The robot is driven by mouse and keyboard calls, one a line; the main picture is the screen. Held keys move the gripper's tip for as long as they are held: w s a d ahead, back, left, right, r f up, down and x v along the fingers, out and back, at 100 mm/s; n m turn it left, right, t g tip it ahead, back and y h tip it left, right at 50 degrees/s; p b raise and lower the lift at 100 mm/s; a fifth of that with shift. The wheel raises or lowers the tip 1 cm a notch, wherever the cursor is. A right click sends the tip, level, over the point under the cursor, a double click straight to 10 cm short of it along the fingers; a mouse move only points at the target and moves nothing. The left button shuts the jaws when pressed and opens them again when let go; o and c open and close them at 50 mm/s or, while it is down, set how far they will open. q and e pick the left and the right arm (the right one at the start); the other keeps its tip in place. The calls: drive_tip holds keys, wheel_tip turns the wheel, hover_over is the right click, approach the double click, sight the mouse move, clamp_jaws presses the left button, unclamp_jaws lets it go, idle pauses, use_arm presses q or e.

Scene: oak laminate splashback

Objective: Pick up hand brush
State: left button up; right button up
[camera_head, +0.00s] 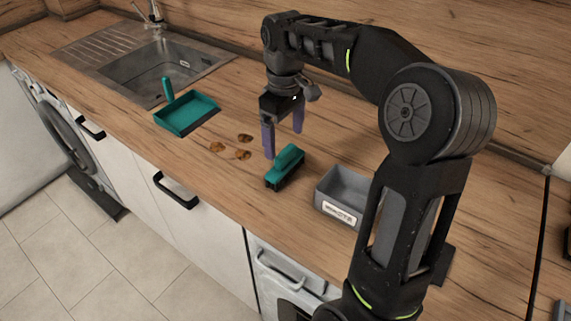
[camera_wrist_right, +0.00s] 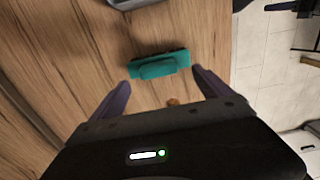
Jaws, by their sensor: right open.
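The hand brush (camera_head: 286,167) is teal with dark bristles underneath. It lies on the wooden counter, bristles down. My right gripper (camera_head: 283,145) is open, with its purple fingers pointing down just behind the brush in the head view. The right wrist view shows the brush (camera_wrist_right: 159,65) ahead of the two spread fingertips (camera_wrist_right: 160,78), with nothing between them. The gripper appears apart from the brush. My left gripper is not in view.
A teal dustpan (camera_head: 187,113) lies near the sink (camera_head: 160,68). Several brown crumbs (camera_head: 243,154) lie between dustpan and brush. A grey bin with a label (camera_head: 347,189) stands right of the brush. The counter's front edge is close to the brush.

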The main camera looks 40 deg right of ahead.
sight(286, 151)
drive_tip(key=shift+f, duration=0.2)
drive_tip(key=shift+d+f+p, duration=0.15)
drive_tip(key=shift+f+p, duration=0.4)
drive_tip(key=shift+f, duration=2.05)
drive_tip(key=shift+c, duration=0.2)
drive_tip(key=c, duration=1.5)
drive_tip(key=shift+r, duration=0.1)
